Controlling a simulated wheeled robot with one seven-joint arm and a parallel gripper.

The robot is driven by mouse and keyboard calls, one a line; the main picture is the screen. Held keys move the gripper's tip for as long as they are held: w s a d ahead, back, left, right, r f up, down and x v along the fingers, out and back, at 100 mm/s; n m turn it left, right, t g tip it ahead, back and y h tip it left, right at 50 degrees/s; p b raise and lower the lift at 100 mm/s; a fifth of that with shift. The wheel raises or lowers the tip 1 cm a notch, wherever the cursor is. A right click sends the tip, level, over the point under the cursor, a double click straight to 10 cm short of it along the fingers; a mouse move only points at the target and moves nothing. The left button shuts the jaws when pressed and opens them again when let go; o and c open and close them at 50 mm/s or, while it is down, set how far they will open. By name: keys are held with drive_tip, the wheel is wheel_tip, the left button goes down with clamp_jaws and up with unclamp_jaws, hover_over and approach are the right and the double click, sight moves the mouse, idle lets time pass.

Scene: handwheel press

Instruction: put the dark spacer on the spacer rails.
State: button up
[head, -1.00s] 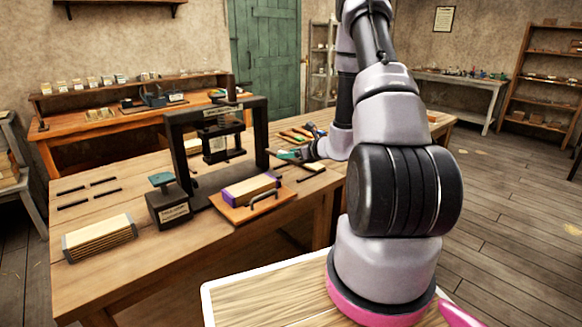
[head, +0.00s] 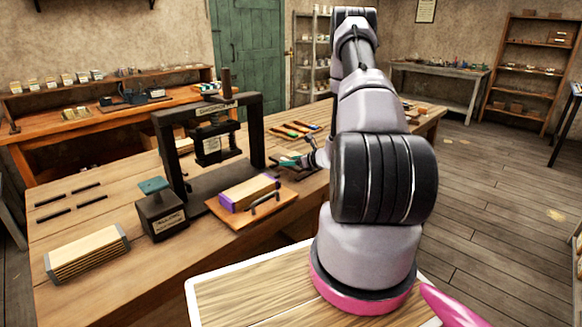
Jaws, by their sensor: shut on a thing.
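My gripper (head: 291,161) is small in the head view, just right of the press frame and low over the table. Its fingertips show teal and it is shut on a small dark piece, which appears to be the dark spacer (head: 273,160); its outline is hard to make out. My arm hides part of that area. Several thin dark strips (head: 54,214) lie in pairs on the table at the far left; I cannot tell whether they are the spacer rails. The black handwheel press (head: 166,160) stands between the strips and my gripper.
A wooden board (head: 236,217) with a handle carries a purple-ended block (head: 250,191) before the press. A dark box with a teal top (head: 161,215) and a slatted wooden block (head: 88,254) stand left of it. Tools (head: 296,130) lie behind my gripper. Table is clear around the strips.

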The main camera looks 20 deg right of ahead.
drive_tip(key=shift+f, duration=1.05)
drive_tip(key=o, duration=1.4)
drive_tip(key=shift+f, duration=0.15)
drive_tip(key=shift+o, duration=0.2)
